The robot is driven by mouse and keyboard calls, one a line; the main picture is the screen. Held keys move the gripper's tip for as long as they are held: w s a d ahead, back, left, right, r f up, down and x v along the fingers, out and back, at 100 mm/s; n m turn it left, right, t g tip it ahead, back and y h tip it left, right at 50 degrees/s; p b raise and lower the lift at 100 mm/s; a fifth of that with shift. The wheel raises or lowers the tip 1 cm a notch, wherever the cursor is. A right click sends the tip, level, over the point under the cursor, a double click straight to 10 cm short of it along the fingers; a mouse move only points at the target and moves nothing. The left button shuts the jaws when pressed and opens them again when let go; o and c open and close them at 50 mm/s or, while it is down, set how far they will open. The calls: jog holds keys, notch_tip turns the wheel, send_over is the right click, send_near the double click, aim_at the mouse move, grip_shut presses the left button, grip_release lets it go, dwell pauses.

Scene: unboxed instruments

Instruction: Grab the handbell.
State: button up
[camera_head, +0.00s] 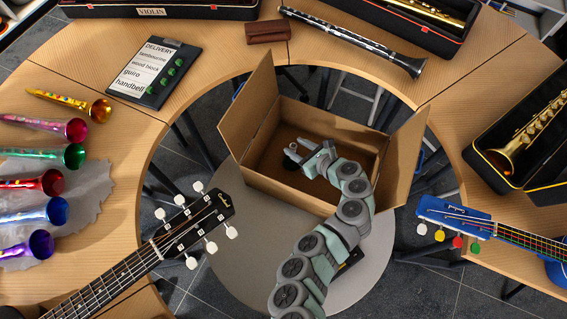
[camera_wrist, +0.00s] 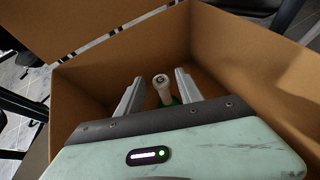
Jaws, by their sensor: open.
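An open cardboard box (camera_head: 262,126) stands on a round grey table in the middle of the head view. My gripper (camera_head: 298,155) reaches down into it. In the wrist view my gripper (camera_wrist: 159,80) is open. An upright pale handle (camera_wrist: 162,86) with a round end, apparently the handbell's, shows between and beyond the two fingers. A bit of green shows below it. The rest of the handbell is hidden by my gripper. I cannot tell whether the fingers touch it. In the head view I cannot clearly make out the handbell.
The box's raised flaps (camera_head: 404,157) stand close around my arm. A guitar headstock (camera_head: 196,228) juts in at the left and a blue guitar (camera_head: 455,216) lies at the right. A delivery list (camera_head: 153,73) naming the handbell, coloured horns (camera_head: 45,183) and instrument cases line the wooden ring table.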

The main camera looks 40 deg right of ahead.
notch_tip(320, 180, down, 3)
jog(key=shift+f+b, duration=0.2)
jog(key=shift+b, duration=0.85)
jog(key=shift+b+x, duration=0.9)
jog(key=shift+x, duration=1.6)
jog(key=shift+r, duration=0.1)
jog(key=shift+c, duration=0.4)
grip_shut()
